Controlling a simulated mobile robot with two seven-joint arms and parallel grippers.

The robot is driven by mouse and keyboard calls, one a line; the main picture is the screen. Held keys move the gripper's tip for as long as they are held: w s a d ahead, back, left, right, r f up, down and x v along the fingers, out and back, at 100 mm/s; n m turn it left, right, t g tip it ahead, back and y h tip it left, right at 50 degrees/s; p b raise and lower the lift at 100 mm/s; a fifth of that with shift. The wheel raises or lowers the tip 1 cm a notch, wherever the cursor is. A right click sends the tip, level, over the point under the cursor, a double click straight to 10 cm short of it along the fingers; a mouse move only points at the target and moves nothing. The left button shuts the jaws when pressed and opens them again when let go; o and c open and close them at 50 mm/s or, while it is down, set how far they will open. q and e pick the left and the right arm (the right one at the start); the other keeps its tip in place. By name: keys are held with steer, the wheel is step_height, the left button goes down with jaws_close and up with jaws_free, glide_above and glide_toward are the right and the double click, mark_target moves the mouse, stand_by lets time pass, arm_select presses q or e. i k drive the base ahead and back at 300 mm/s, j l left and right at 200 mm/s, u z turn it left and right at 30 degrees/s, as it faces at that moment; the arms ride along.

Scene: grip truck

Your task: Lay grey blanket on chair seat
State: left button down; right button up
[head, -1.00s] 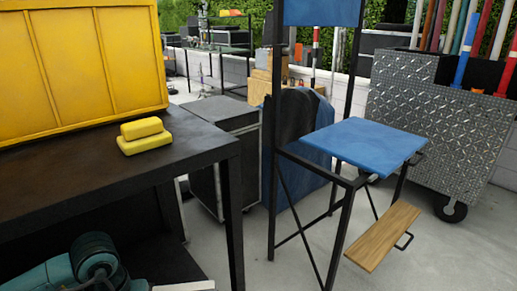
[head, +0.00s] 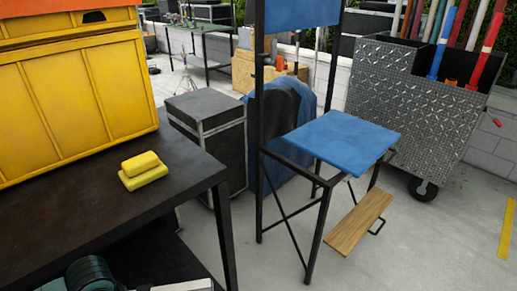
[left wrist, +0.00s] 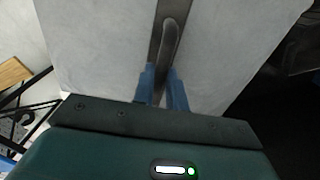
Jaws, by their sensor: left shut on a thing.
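The tall chair has a blue seat (head: 348,138), a blue back and a black frame. The seat is bare in the head view. In the left wrist view my left gripper (left wrist: 161,82) has its blue fingers close together on what looks like the grey blanket (left wrist: 105,50), a broad pale grey sheet with a darker strip down its middle. The chair's wooden footrest (left wrist: 14,72) shows at the left edge there. In the head view my left gripper's fingertips are out of sight, and I cannot identify the blanket there. My right gripper is out of view.
A dark table (head: 90,212) at left carries a yellow crate (head: 75,105) and yellow blocks (head: 143,170). A black case (head: 212,140) stands between table and chair. A metal cart (head: 400,115) stands behind the chair at right. Floor is clear at front right.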

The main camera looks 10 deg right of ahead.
mark_target(351, 135)
steer(key=i+l, duration=0.1)
steer(key=l, duration=1.2)
steer(key=i+l, duration=0.15)
steer(key=l, duration=1.15)
steer(key=i+l, duration=0.1)
steer(key=l, duration=1.2)
steer(key=i+l+u, duration=0.1)
steer(key=l, duration=1.2)
